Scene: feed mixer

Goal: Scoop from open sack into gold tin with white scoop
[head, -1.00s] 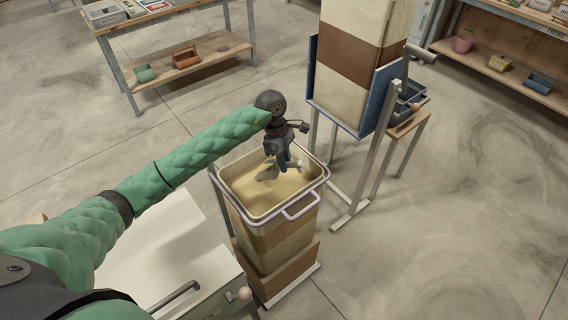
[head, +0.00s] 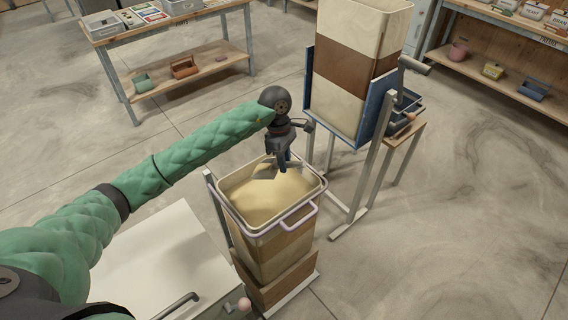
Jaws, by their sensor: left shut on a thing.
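My left gripper (head: 284,168) is over the far part of the sack's mouth, pointing down, shut on the scoop. The scoop (head: 265,170) shows as a small greyish shape just left of the fingers, over the feed near the far rim. I cannot tell whether it touches the feed or what it holds. I make out no gold tin. My right gripper is not in view.
A tall striped sack (head: 345,98) stands in a blue tilting frame (head: 378,105) just behind and right. A white cabinet (head: 160,262) is at front left. Shelved benches (head: 185,80) stand at the back. The floor on the right is clear.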

